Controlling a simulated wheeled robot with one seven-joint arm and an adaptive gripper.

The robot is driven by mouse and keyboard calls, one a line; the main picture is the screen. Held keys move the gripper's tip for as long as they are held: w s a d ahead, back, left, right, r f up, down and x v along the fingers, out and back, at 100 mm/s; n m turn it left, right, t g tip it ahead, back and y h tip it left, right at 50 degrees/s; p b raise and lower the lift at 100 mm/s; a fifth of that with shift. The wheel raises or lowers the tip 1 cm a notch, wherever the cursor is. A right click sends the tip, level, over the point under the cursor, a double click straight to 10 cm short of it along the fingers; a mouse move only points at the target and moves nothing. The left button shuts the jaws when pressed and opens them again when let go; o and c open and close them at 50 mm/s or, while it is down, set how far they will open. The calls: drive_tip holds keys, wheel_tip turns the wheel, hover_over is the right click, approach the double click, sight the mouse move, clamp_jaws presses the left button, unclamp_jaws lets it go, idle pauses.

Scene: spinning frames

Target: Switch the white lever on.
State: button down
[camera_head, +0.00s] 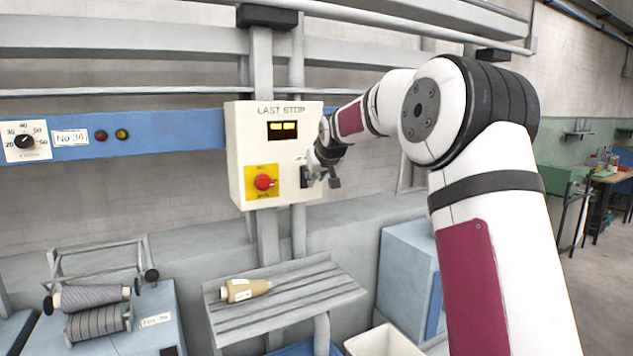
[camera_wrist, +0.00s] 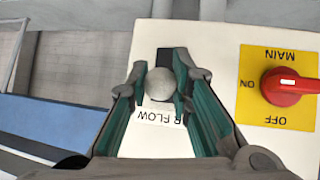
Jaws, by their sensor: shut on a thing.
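The white lever's round knob (camera_wrist: 160,84) shows in the wrist view between the two green-lined fingers of my gripper (camera_wrist: 161,66), which is shut on it. A dark slot plate lies behind the knob, beside a partly covered label ending in "R FLOW". In the head view my gripper (camera_head: 319,172) is at the right side of the white control box (camera_head: 243,150) and hides most of the lever. The wrist picture shows the panel upside down. I cannot tell the lever's exact position.
A red rotary switch (camera_head: 264,182) on a yellow MAIN plate is close beside my gripper; it also shows in the wrist view (camera_wrist: 290,86). Below the box, a grey slatted shelf (camera_head: 300,298) carries a tan bobbin (camera_head: 245,290). A blue rail (camera_head: 180,133) runs left of the box.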

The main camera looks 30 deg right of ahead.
drive_tip(key=shift+r+g, duration=0.2)
drive_tip(key=shift+g, duration=0.1)
idle(0.4)
drive_tip(key=c, duration=1.4)
unclamp_jaws()
drive_tip(key=shift+w, duration=0.1)
drive_tip(key=v, duration=1.2)
drive_tip(key=shift+a, duration=0.1)
drive_tip(key=s+a+g, duration=0.1)
drive_tip(key=s+a, duration=0.7)
drive_tip(key=s, duration=0.1)
drive_tip(key=s+a+f+g, duration=0.1)
drive_tip(key=s+a+f, duration=0.2)
drive_tip(key=s, duration=0.7)
drive_tip(key=s+a+f+g+y, duration=0.1)
drive_tip(key=s+a+f, duration=0.2)
drive_tip(key=s+f, duration=0.4)
drive_tip(key=s+a+f+g+y, duration=0.1)
drive_tip(key=s+a+f, duration=0.2)
drive_tip(key=s, duration=1.1)
drive_tip(key=shift+s+a+f+n, duration=0.15)
drive_tip(key=shift+f+n, duration=0.25)
drive_tip(key=shift+f, duration=0.9)
